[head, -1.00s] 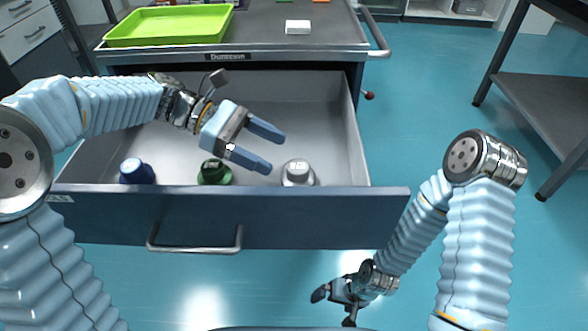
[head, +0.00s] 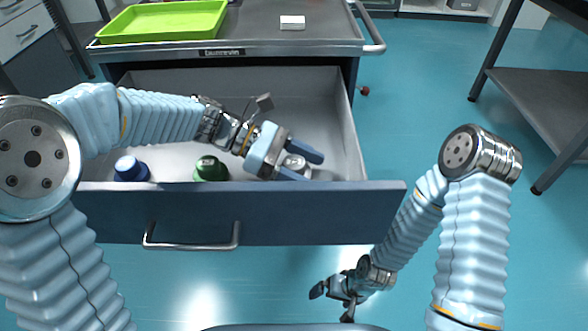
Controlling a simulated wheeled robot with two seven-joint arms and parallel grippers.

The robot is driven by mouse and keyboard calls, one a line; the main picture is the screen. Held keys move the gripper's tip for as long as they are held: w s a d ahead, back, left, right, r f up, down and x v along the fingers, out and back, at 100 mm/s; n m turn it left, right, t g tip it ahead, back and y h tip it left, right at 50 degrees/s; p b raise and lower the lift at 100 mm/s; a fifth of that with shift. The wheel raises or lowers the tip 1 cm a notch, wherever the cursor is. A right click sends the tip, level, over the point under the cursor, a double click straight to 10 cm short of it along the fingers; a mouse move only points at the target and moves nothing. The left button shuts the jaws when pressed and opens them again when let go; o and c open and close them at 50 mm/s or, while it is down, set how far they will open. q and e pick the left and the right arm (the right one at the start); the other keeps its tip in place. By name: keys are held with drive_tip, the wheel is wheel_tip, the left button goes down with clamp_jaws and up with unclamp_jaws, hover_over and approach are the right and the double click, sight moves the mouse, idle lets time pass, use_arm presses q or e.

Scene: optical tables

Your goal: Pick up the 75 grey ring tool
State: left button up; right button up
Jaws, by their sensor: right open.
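The grey ring tool (head: 296,162) stands in the open drawer near its front wall, at the right of a row of three. My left gripper (head: 310,166) is down at it, with one finger on the far side and one on the near side. The fingers hide part of the tool, and I cannot tell whether they press on it. My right gripper (head: 332,298) is open and empty, low in front of the drawer and outside it.
A green tool (head: 210,170) and a blue tool (head: 131,170) stand to the left in the same drawer (head: 240,212). A green tray (head: 165,22) and a small white box (head: 292,22) lie on the cabinet top. Another table (head: 540,100) stands at the right.

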use_arm(q)
drive_tip(key=c, duration=0.9)
